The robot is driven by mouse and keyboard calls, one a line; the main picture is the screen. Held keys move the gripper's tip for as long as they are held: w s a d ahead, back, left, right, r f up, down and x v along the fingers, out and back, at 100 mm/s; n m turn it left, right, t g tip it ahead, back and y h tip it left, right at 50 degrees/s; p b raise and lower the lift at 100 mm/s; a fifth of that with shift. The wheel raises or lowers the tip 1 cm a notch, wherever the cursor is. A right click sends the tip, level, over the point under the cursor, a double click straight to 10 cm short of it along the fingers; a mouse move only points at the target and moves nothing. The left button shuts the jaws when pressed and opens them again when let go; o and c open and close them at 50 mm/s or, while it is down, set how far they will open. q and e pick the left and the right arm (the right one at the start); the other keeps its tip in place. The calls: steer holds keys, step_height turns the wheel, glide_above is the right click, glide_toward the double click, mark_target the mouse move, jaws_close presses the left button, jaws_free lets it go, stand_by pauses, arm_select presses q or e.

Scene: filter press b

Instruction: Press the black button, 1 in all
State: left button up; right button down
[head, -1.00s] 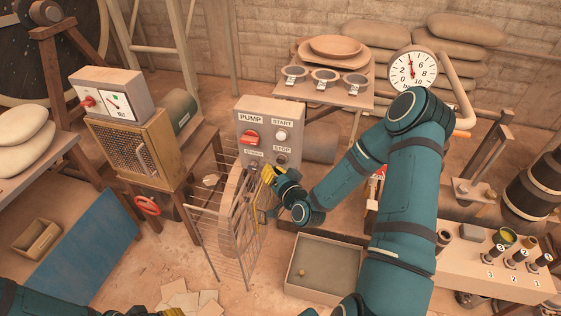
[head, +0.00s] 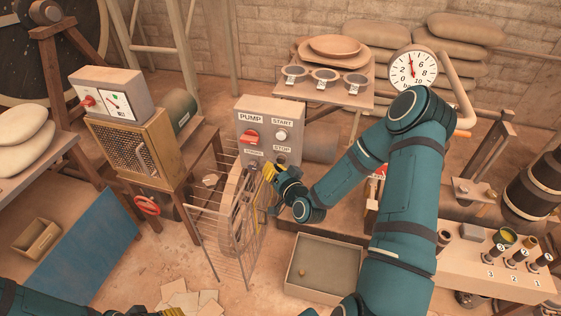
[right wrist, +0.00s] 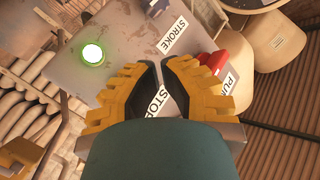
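The grey control panel (head: 268,118) carries PUMP, START, STROKE and STOP labels. A dark round button (right wrist: 155,6) sits by the STROKE label (right wrist: 173,37) at the top edge of the right wrist view. My right gripper (head: 269,172) is in front of the panel's lower part; in the right wrist view its yellow fingers (right wrist: 160,64) are brought together with nothing seen between them. They partly cover the STOP label (right wrist: 162,99). Contact with the panel cannot be told. My left gripper (head: 172,312) barely shows at the bottom edge.
A red knob (head: 250,137) and the white START button (head: 281,136) are on the panel. A green-ringed white light (right wrist: 92,54) glows in the right wrist view. A wire cage (head: 205,225) stands before the panel, with an open tray (head: 325,293) to its right.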

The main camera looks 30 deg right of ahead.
stand_by(0.7)
steer(key=shift+w+d, duration=0.3)
steer(key=shift+w+d+b, duration=0.3)
steer(key=shift+d+b, duration=0.1)
stand_by(0.8)
steer(key=shift+s+a, duration=0.1)
steer(key=shift+a, duration=0.05)
stand_by(0.3)
steer(key=shift+s+a, duration=0.5)
steer(key=shift+a, duration=0.05)
steer(key=shift+a, duration=0.1)
steer(key=shift+s+a+b, duration=0.7)
steer(key=shift+s+a, duration=0.95)
steer(key=shift+a, duration=0.15)
